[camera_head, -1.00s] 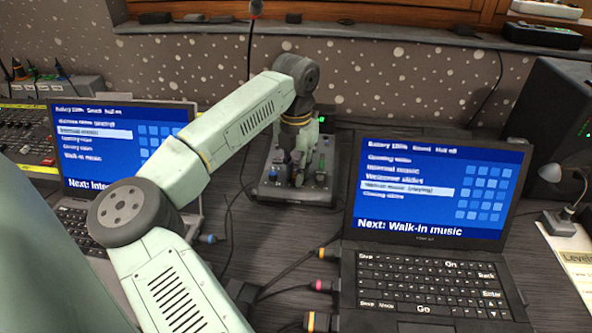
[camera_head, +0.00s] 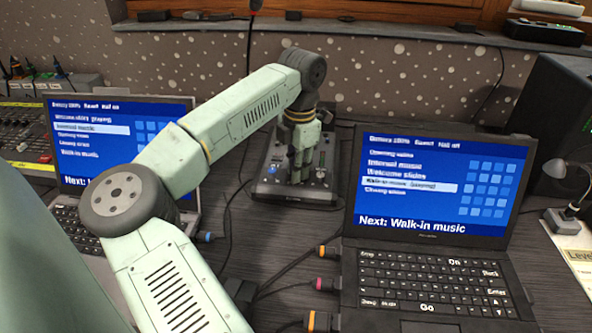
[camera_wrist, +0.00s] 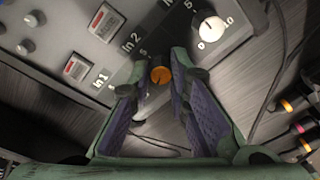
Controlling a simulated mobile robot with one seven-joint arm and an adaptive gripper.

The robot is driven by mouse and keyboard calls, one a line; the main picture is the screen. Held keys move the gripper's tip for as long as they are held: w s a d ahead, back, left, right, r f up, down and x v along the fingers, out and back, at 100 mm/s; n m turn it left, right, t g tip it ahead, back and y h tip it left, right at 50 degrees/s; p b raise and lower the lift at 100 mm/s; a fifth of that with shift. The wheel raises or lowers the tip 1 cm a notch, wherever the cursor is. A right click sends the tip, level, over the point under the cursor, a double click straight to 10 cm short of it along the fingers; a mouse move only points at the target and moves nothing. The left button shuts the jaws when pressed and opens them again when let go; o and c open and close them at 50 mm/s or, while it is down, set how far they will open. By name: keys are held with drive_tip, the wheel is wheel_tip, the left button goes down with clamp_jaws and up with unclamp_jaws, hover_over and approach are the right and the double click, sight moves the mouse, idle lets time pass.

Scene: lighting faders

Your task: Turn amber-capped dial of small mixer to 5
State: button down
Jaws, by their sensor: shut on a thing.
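The small mixer (camera_head: 270,190) stands between the two laptops in the head view, partly hidden behind my gripper (camera_head: 298,178). In the wrist view its grey panel (camera_wrist: 60,45) shows the labels In 1 and In 2. The amber-capped dial (camera_wrist: 160,75) sits between the fingertips of my gripper (camera_wrist: 159,74), which is shut on it. A 5 is printed beside this dial, but I cannot read where its pointer stands. A white-capped dial (camera_wrist: 212,28) with marks 0, 5 and 10 is to its upper right, outside the fingers.
The right laptop (camera_head: 430,270) is close to the mixer's right side, and the left laptop (camera_head: 110,150) is partly behind my arm. Cables with coloured plugs (camera_head: 325,283) lie in front of the mixer. A larger mixing desk (camera_head: 25,140) is at the far left.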

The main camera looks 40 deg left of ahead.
drive_tip(key=m+b, duration=0.1)
drive_tip(key=m, duration=0.4)
drive_tip(key=shift+d+m+y, duration=0.1)
drive_tip(key=shift+m+y, duration=0.2)
drive_tip(key=m, duration=0.8)
drive_tip(key=m+t, duration=0.1)
drive_tip(key=m, duration=0.1)
drive_tip(key=shift+s+d+m+y, duration=0.1)
drive_tip(key=shift+m+y, duration=0.2)
drive_tip(key=shift+m, duration=0.1)
drive_tip(key=m, duration=0.5)
drive_tip(key=shift+m, duration=0.3)
drive_tip(key=shift+t, duration=0.3)
drive_tip(key=c, duration=1.5)
unclamp_jaws()
